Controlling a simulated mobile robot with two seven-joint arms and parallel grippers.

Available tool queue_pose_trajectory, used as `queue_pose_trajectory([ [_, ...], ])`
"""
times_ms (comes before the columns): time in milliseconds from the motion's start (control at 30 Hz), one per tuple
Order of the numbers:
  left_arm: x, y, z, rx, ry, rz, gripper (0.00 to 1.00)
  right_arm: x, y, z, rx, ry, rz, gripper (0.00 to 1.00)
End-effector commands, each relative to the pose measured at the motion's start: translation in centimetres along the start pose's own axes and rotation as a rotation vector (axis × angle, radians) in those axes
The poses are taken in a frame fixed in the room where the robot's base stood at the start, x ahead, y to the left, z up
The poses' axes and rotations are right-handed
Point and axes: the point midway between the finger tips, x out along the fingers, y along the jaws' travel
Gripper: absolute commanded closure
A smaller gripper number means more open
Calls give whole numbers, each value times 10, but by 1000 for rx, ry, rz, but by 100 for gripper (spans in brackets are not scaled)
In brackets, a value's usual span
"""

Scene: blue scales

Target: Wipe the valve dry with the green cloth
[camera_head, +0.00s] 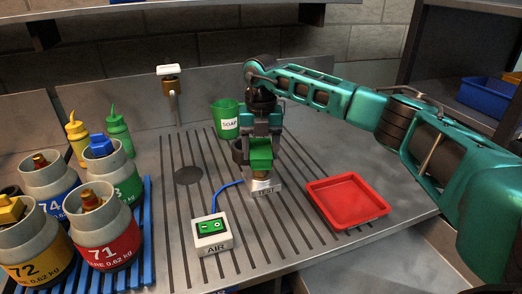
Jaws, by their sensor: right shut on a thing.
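My right gripper (261,140) points down near the middle of the bench and is shut on a green cloth (261,158). The cloth is just above a small white labelled block (264,188); I cannot tell whether they touch. Brass valves top the grey cylinders at the left, one on the red-banded cylinder 71 (90,199) and one on the yellow-banded cylinder 72 (9,209). I cannot tell which valve is the task's one, or whether one is hidden behind the cloth. My left gripper is not in view.
A blue slatted rack (146,225) holds the cylinders. A white AIR box (212,241) with a green switch has a blue hose leading toward the labelled block. A red tray (346,203) lies right. A green SOAP cup (226,118) and a tap (172,84) stand behind.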

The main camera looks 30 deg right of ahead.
Motion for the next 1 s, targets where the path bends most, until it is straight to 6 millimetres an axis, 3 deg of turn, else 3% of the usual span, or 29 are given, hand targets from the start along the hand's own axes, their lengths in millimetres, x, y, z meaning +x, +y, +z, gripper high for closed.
queue_pose_trajectory([
  [500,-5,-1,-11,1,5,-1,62,1,-1,-18,-1,6,-6,67],
  [1000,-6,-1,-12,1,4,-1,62,-4,-2,-19,0,9,-8,67],
])
